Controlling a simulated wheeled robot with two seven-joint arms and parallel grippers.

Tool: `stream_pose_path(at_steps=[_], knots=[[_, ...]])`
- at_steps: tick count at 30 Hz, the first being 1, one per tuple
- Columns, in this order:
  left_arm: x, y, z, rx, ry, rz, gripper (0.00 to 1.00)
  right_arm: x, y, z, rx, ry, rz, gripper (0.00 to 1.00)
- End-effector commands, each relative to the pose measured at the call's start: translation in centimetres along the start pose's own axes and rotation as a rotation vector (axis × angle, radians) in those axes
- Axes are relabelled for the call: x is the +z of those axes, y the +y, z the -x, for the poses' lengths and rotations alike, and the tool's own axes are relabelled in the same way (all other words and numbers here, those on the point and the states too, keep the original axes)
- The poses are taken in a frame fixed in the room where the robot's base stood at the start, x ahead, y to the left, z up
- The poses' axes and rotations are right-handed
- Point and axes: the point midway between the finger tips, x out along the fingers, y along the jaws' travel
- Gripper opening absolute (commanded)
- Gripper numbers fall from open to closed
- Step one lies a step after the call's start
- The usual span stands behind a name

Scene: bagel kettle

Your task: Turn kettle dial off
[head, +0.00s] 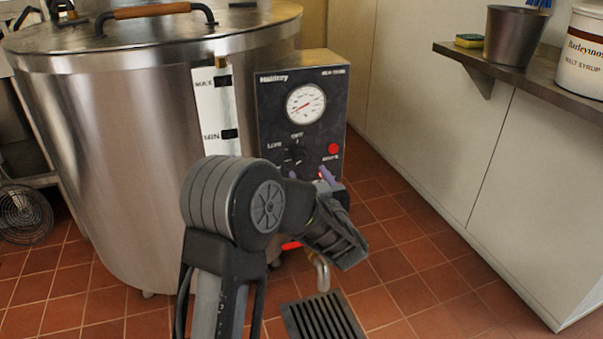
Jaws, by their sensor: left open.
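The large steel kettle (130,140) stands at the left with its lid on. A dark control box (272,105) is on its right side. The black dial (296,157) sits on the box's front, below a round gauge (306,103), with "OFF" printed above it and "LOW" at its upper left. I cannot tell which mark the dial points to. My left gripper (309,177) is in front of the box, its purple-tipped fingers apart just below and to the right of the dial. I see no clear contact. My forearm and wrist hide the lower part of the box. My right gripper is out of view.
A red light (333,149) is right of the dial. A tap (321,273) hangs low over a floor drain grate (322,318). A wall shelf (520,70) at the right holds a metal bucket (513,36) and a malt syrup tub (583,55). The tiled floor right of the kettle is clear.

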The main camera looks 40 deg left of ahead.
Motion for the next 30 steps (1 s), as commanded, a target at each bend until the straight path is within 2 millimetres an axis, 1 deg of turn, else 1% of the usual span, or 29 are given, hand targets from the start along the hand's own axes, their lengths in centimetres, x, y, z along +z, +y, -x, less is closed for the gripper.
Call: stream_pose_path(at_steps=[7,11,14,21,24,27,30], knots=[[0.0,0.1,0.0,0.002,-0.002,-0.001,0.6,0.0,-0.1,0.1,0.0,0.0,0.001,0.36],[0.1,0.0,-0.6,0.002,-0.002,-0.001,0.6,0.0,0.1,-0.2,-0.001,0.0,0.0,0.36],[0.2,0.0,-1.7,0.002,-0.002,0.0,0.6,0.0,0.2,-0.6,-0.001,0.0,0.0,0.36],[0.3,0.0,-5.5,0.001,-0.001,0.0,0.6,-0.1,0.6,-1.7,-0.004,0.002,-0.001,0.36],[0.3,0.1,-6.7,0.002,-0.002,0.0,0.6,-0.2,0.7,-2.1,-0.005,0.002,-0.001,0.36],[0.2,0.1,-7.5,0.004,-0.003,-0.001,0.6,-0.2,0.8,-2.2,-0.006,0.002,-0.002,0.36],[0.1,0.1,-7.8,0.004,-0.003,-0.001,0.6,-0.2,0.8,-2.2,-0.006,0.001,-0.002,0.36]])
